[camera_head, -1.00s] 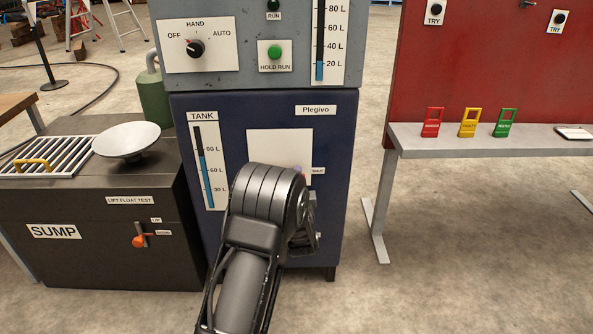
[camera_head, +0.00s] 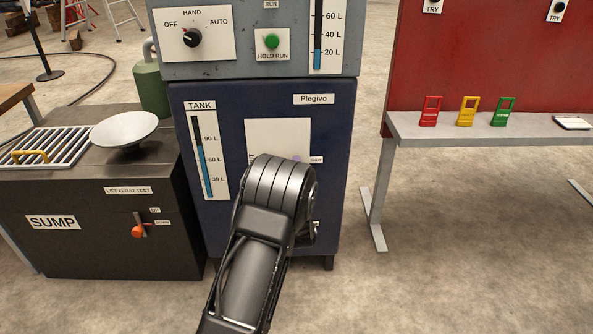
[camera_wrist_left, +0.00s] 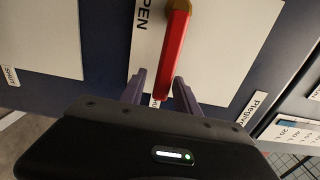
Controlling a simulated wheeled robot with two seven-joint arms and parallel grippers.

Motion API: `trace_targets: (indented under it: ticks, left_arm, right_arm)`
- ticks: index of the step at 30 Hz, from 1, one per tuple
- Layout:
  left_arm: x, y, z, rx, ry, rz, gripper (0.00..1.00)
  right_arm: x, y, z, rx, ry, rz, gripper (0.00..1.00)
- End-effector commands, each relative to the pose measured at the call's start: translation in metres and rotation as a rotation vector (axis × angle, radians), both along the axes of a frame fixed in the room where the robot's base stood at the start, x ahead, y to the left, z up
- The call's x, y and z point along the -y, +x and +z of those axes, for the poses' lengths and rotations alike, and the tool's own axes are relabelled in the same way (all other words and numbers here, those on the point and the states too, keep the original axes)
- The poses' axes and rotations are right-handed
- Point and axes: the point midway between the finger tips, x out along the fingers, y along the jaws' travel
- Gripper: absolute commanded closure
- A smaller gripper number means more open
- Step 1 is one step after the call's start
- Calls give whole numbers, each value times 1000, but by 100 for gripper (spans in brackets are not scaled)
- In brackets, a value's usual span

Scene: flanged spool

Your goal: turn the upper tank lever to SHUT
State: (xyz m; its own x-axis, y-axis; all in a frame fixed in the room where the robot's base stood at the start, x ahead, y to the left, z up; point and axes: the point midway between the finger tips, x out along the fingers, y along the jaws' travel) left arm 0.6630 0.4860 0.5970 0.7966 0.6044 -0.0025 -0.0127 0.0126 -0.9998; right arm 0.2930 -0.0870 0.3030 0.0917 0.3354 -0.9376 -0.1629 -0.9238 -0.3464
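The upper tank lever (camera_wrist_left: 174,52) has a red handle on a brownish pivot, in front of a white plate, in the left wrist view. A label ending in "PEN" (camera_wrist_left: 143,14) is beside the pivot. My left gripper (camera_wrist_left: 161,80) is open, its purple fingers either side of the handle's end. A gap shows on one side; the other finger is very close, and I cannot tell whether it touches. A small label behind the fingers is partly hidden. In the head view my left arm hides the lever; a SHUT label (camera_head: 316,160) shows right of the plate.
The blue tank cabinet (camera_head: 325,130) has a level gauge (camera_head: 204,160) on its left. The black sump box (camera_head: 90,235) stands to the left and a grey bench (camera_head: 490,129) to the right. A lower white plate (camera_wrist_left: 45,40) has its own SHUT label (camera_wrist_left: 11,76).

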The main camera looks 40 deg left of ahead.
Motion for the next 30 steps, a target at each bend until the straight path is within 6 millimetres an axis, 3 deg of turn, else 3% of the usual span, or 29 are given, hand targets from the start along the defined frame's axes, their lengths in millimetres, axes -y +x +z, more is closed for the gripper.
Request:
trace_targets:
  ticks: [11,24,30]
  left_arm:
    - [2,-3,2,3,0,1,58]
    - [40,-53,2,0,0,0,58]
    - [47,-62,1,3,0,1,58]
  right_arm:
    - [0,0,2,0,0,0,64]
    - [-4,-4,16,-6,6,9,64]
    - [-5,-5,17,-8,7,11,64]
